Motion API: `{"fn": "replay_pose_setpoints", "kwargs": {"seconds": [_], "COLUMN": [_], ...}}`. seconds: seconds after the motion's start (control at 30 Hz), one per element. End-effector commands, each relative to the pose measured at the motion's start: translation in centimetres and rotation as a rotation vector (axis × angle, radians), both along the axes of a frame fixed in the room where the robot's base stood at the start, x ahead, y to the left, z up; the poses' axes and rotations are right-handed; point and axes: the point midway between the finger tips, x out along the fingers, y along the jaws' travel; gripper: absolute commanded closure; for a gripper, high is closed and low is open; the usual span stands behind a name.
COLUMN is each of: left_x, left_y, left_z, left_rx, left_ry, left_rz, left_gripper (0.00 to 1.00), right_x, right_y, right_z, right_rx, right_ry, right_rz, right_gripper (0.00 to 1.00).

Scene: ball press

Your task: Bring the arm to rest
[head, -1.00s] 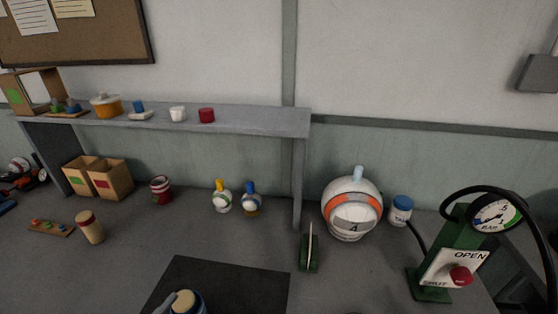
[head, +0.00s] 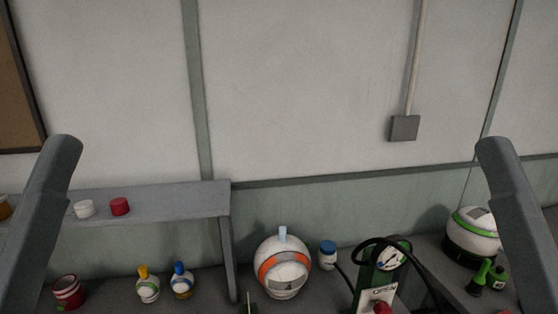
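A grey link of my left arm (head: 45,215) stands up at the left edge of the head view, and a matching link of my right arm (head: 525,220) stands up at the right edge. Both lean inward towards the top. No fingers of either gripper show in this view, so whether they hold anything is hidden. Neither visible link has an object on it.
A white ball with an orange band (head: 284,268) stands on the bench beside a blue-capped jar (head: 328,256) and the green gauge stand (head: 378,268). A shelf (head: 170,200) is at left. A green-banded ball (head: 472,236) is near my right arm.

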Motion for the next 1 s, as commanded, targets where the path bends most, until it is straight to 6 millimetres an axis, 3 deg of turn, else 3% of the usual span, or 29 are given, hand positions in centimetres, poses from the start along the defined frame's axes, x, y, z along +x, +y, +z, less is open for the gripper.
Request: {"fn": "replay_pose_setpoints", "kwargs": {"seconds": [0.03,0.17,0.5,0.6,0.77,1.0], "left_x": [0.0,0.0,0.1,0.1,0.1,0.1], "left_y": [0.0,0.0,0.0,0.0,0.0,0.0], "left_z": [4.8,10.5,27.5,31.5,34.7,34.4], "left_rx": [-0.001,-0.001,-0.003,-0.003,-0.002,-0.002], "left_ry": [0.000,0.000,0.001,0.002,0.002,0.002], "left_rz": [-0.001,-0.003,-0.004,-0.004,-0.005,-0.005], "left_gripper": [0.00,0.00,0.00,0.00,0.00,0.00], "right_x": [-0.1,-0.1,0.0,0.0,0.0,0.0], "right_y": [0.0,0.0,0.0,0.0,0.0,0.0], "right_z": [4.9,10.6,27.6,31.6,34.9,34.5], "right_rx": [0.000,0.000,0.000,0.000,0.000,0.000], "right_ry": [-0.005,-0.003,-0.003,-0.003,-0.002,-0.002], "right_rz": [0.000,0.000,0.000,0.000,0.000,0.000], "right_gripper": [0.00,0.00,0.00,0.00,0.00,0.00]}}
